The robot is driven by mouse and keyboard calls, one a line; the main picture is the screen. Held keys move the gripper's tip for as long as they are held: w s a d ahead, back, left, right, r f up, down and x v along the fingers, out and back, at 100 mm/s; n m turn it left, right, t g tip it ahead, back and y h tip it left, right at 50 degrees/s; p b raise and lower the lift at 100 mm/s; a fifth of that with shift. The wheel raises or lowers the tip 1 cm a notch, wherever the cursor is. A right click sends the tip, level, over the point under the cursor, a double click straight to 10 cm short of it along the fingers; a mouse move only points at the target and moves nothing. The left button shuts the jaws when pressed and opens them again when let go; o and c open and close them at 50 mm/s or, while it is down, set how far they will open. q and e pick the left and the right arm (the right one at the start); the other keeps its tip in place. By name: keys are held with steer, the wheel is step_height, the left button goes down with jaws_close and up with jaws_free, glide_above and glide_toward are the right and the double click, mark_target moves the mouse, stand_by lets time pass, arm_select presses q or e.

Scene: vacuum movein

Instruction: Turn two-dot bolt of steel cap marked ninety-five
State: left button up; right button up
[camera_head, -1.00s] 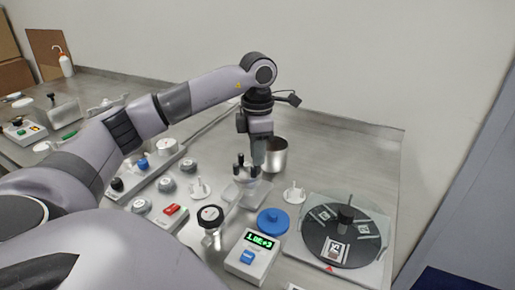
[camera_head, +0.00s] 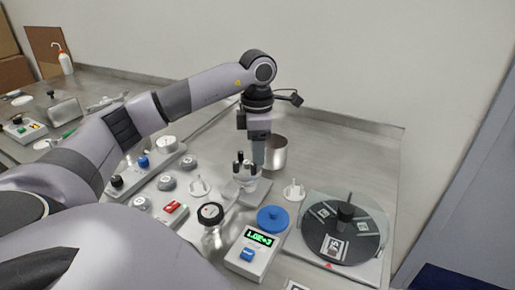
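My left gripper (camera_head: 258,164) points straight down over a small pale fixture (camera_head: 249,185) with dark upright posts (camera_head: 239,158). Its fingertips are small and partly overlap the fixture, so I cannot tell whether they are open or touching it. A steel cylinder (camera_head: 277,153) stands just behind and to the right of the gripper. I cannot make out a cap marked ninety-five or a two-dot bolt; markings there are too small to read. My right gripper is not in view.
A black disc (camera_head: 366,242) with white tags and a central knob lies at the right. A blue round piece (camera_head: 272,219) and a green-lit display box (camera_head: 252,251) are in front. A black-lidded jar (camera_head: 211,215) and knob panels stand left. The bench behind the disc is clear.

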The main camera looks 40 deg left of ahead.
arm_select(q)
step_height(320, 180, up, 7)
steer(key=shift+r, duration=0.1)
stand_by(0.5)
